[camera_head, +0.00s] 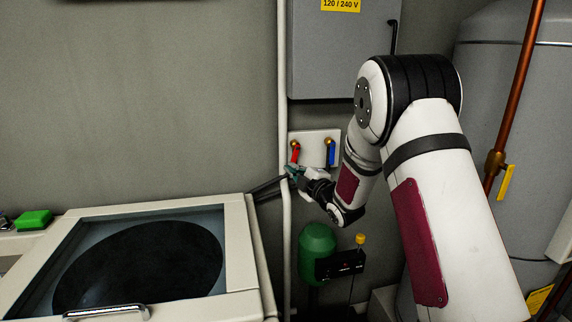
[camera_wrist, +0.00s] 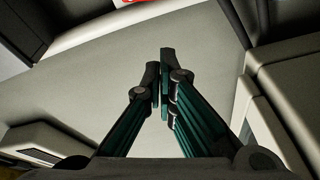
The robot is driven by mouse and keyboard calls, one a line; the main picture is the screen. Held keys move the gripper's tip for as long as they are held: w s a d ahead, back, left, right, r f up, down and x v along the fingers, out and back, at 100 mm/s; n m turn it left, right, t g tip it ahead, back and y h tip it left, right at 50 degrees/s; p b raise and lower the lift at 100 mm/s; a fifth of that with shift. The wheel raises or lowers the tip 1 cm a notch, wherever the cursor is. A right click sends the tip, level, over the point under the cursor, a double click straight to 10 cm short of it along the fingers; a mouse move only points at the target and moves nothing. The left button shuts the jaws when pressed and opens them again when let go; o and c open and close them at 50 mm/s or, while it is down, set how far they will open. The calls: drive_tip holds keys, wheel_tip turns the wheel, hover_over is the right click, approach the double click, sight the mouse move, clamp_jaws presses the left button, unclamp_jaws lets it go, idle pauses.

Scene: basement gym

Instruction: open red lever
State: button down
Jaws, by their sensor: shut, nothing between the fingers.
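The red lever (camera_head: 295,154) hangs down from a brass valve on a white plate (camera_head: 316,137) on the back wall, in the head view. A blue lever (camera_head: 331,155) hangs from a second brass valve to its right. My gripper (camera_head: 291,170) is just below the red lever; whether it touches the lever I cannot tell. In the wrist view my gripper (camera_wrist: 162,75) has its fingers together with nothing between them. A small red patch (camera_wrist: 130,1) shows at the top edge there, cut off by the frame.
A pale pipe (camera_head: 284,110) runs down the wall just left of the plate. A grey electrical box (camera_head: 342,52) is above. A washer with a dark lid (camera_head: 140,268) stands at lower left. A green tank (camera_head: 317,247) is below my gripper; a grey boiler (camera_head: 490,90) is at right.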

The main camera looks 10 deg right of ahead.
sight(295, 156)
drive_tip(key=w+f+n+y, duration=0.1)
drive_tip(key=w+f, duration=0.1)
drive_tip(key=w, duration=0.7)
drive_tip(key=shift+w+t, duration=0.3)
drive_tip(key=shift+w, duration=0.1)
drive_tip(key=shift+d+f+n, duration=0.1)
drive_tip(key=shift+n, duration=0.2)
